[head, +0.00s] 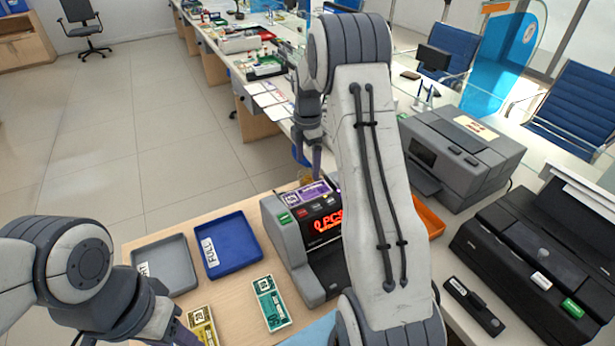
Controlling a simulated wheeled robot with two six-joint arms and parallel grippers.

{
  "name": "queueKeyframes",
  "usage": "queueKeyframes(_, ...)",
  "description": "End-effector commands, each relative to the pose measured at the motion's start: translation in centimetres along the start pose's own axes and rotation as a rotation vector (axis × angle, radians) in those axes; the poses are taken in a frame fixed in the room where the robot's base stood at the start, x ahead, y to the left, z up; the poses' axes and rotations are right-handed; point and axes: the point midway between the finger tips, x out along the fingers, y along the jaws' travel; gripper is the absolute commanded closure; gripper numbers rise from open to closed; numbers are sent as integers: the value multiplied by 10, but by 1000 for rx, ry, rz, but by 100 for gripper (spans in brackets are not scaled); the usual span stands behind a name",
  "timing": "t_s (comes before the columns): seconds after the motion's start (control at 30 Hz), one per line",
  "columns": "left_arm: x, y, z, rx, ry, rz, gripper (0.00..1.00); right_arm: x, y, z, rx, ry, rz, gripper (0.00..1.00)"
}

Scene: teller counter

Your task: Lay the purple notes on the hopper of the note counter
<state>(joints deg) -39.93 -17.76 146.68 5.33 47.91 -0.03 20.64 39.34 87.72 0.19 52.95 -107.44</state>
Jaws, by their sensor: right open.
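The note counter (280,232) is a grey machine with a red lit display, standing on the wooden counter right of centre. The purple notes (307,194) lie at the top of it, at its hopper, and look flat. My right gripper (309,165) is open just above and behind the notes, with a finger close to them. I cannot tell whether it touches them. My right arm hides the right side of the counter machine. My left gripper (172,334) is at the bottom edge, partly cut off, near a yellow note bundle. Its fingers do not show clearly.
A grey tray (190,262) and a blue tray (259,256) lie to the left. A green note bundle (270,303) and a yellow one (202,326) lie in front. An orange tray (430,217), a grey printer (478,160) and a black machine (520,262) stand to the right.

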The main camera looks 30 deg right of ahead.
Motion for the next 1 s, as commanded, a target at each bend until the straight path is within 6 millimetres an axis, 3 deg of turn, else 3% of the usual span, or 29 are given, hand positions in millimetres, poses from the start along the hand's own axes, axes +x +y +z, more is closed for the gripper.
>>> queueKeyframes(0.27,2,0,0,0,0,0,50,-14,0,-4,3,0,0,0)
queueKeyframes(0.37,1,0,0,0,0,0,50,-25,-4,-32,33,3,5,0)
queueKeyframes(0.47,1,0,0,0,0,0,50,-46,-22,-95,117,12,14,0)
queueKeyframes(0.57,1,0,0,0,0,0,50,-70,-65,-174,247,27,18,0)
queueKeyframes(0.6,1,0,0,0,0,0,50,-78,-89,-202,307,34,18,0)
queueKeyframes(0.7,2,0,0,0,0,0,50,-91,-157,-256,459,54,11,0)
queueKeyframes(0.8,2,0,0,0,0,0,50,-95,-224,-285,601,69,-2,0)
queueKeyframes(0.9,2,0,0,0,0,0,50,-92,-279,-294,720,77,-20,0)
queueKeyframes(1.0,2,0,0,0,0,0,50,-88,-314,-294,805,81,-32,0)
